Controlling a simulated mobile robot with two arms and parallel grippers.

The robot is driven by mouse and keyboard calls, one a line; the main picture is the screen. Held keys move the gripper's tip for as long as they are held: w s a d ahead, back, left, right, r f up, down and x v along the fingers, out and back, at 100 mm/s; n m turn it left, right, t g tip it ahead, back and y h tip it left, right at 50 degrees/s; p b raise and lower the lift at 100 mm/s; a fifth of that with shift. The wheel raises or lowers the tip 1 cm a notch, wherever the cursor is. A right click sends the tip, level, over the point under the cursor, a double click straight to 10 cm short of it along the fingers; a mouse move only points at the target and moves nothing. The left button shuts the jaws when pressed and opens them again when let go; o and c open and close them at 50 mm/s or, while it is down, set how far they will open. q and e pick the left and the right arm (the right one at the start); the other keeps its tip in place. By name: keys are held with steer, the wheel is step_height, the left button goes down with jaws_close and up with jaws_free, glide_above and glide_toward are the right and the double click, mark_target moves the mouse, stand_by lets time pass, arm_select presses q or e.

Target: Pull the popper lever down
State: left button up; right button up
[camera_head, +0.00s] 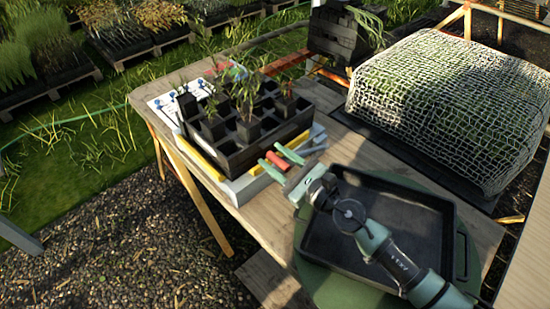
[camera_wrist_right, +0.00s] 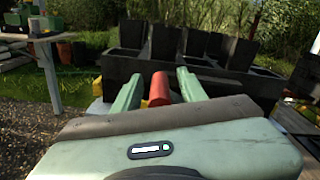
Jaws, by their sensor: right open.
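The popper lever shows as a red cylindrical grip (camera_head: 277,161) at the near right side of the black cell tray (camera_head: 236,163). The tray sits over a white and yellow frame (camera_head: 245,188) on the wooden table. My right gripper (camera_head: 281,161) is open, its two green fingers on either side of the red grip. In the right wrist view the red grip (camera_wrist_right: 159,88) stands between the fingers (camera_wrist_right: 160,76), with gaps visible on both sides. The lever's arm and pivot are hidden. My left gripper is not in view.
Several dark pots and seedlings (camera_head: 246,100) stand in the cell tray. A black shallow tray (camera_head: 400,215) on a green round surface lies below my right arm. A mesh-covered mound (camera_head: 450,100) is at the back right. Gravel lies left of the table (camera_head: 215,218).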

steer(key=b+v, duration=0.1)
steer(key=v, duration=0.6)
steer(key=shift+s+d, duration=0.25)
steer(key=shift+s, duration=0.05)
